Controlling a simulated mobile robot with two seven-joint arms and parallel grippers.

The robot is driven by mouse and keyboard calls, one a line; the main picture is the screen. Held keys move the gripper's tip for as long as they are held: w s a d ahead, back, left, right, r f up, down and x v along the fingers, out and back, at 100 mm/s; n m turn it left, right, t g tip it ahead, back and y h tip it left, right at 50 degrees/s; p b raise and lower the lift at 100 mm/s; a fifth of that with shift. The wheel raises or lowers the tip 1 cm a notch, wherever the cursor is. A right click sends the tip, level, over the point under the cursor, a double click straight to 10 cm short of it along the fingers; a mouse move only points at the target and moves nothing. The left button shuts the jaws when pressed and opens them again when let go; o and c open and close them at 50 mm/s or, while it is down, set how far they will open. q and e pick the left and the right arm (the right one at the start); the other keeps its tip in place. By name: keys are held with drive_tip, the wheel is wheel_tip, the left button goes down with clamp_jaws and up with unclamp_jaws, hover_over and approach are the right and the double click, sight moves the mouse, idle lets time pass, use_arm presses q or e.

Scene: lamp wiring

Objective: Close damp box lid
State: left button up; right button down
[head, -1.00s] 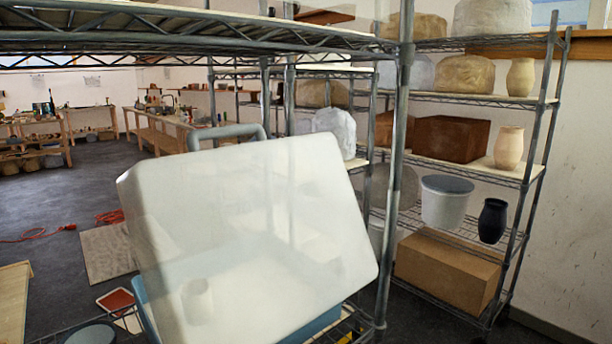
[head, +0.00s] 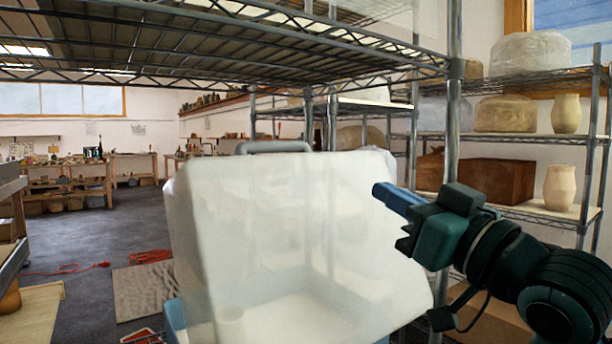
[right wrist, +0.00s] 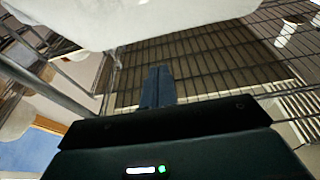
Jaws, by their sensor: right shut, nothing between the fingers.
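The damp box is a light blue tub, and part of its wall (head: 175,322) shows at the lower left of its lid in the head view. Its translucent white lid (head: 290,240) stands open and tilted up, with a grey-blue handle (head: 273,147) at its top edge. My right gripper (head: 382,191) is at the lid's right edge, its blue fingers shut and overlapping the lid's upper right in the picture. In the right wrist view the shut fingers (right wrist: 157,88) are empty, and the pale lid (right wrist: 130,22) fills the top. I cannot tell whether they touch. My left gripper is not in view.
A wire shelf (head: 200,75) spans above the lid, and a metal post (head: 453,120) stands just behind the right gripper. Shelves at the right hold a brown block (head: 497,181) and pale vases (head: 559,188). Open floor (head: 60,240) lies at the left.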

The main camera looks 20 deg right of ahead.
drive_tip(key=a, duration=0.1)
drive_tip(key=p, duration=0.2)
approach(308, 162)
wheel_tip(308, 162, up, 3)
drive_tip(key=w, duration=0.2)
drive_tip(key=w+a+f, duration=0.1)
drive_tip(key=w, duration=0.1)
drive_tip(key=shift+w+a+f, duration=0.1)
drive_tip(key=shift+w+a, duration=0.1)
drive_tip(key=shift+a, duration=0.05)
drive_tip(key=shift+w+a+f, duration=0.15)
drive_tip(key=shift+w+f, duration=0.05)
drive_tip(key=shift+w, duration=0.2)
